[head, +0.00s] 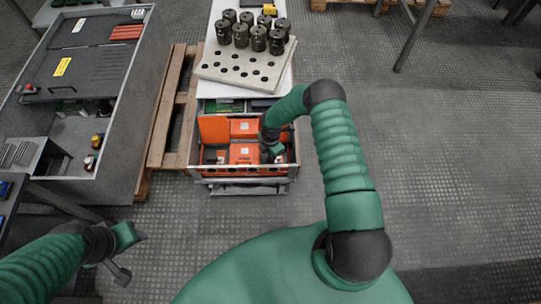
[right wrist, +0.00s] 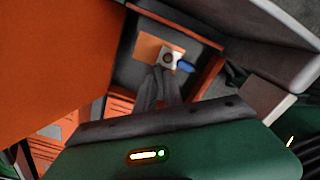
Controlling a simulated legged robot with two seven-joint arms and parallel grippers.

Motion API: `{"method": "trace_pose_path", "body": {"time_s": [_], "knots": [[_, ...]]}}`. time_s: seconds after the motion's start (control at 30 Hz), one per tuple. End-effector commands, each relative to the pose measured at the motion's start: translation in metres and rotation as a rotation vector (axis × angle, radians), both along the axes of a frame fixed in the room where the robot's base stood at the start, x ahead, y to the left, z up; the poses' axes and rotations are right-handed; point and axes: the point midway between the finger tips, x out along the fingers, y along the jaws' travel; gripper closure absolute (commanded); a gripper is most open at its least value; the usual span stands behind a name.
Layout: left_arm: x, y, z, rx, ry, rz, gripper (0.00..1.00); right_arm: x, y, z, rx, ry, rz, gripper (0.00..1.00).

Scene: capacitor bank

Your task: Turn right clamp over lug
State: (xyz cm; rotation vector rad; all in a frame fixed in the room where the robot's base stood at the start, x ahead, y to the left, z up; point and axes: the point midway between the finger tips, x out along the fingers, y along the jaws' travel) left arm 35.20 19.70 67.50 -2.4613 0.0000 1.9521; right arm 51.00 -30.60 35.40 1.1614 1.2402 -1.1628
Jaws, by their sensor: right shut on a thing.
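My right gripper (head: 274,152) reaches down into the right part of an orange-fitted box (head: 293,172). In the right wrist view its dark fingers (right wrist: 163,82) are close together, shut on a small part that they mostly hide, seemingly the right clamp. A pale square plate with a round hole, seemingly the lug (right wrist: 168,57), shows just beyond the fingertips. A small blue piece (right wrist: 186,67) sticks out to the right of it; I cannot tell whether it belongs to the clamp. My left gripper (head: 118,272) hangs low at the left, away from the box; its jaws are unclear.
Orange blocks (head: 244,153) fill the box, and an orange panel (head: 213,129) stands at its left. Behind is a white table (head: 221,14) with a holed board (head: 213,73) and several dark cylinders. A grey workbench (head: 122,90) stands left.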

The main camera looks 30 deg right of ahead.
Motion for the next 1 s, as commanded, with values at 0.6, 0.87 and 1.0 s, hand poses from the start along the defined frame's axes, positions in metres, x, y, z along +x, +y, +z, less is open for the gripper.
{"method": "trace_pose_path", "body": {"time_s": [0.6, 0.87, 1.0], "knots": [[0.0000, 0.0000, 0.0031, 0.000, 0.000, 0.000, 0.51, 0.0015, -0.0006, 0.0010, -0.001, -0.003, -0.320, 1.00], [0.0000, 0.0000, 0.0042, 0.000, 0.000, 0.000, 0.51, 0.0015, -0.0005, 0.0009, 0.000, -0.004, -0.498, 1.00], [0.0000, 0.0000, 0.0045, 0.000, 0.000, 0.000, 0.51, 0.0016, -0.0006, 0.0008, -0.002, -0.004, -0.564, 1.00]]}}
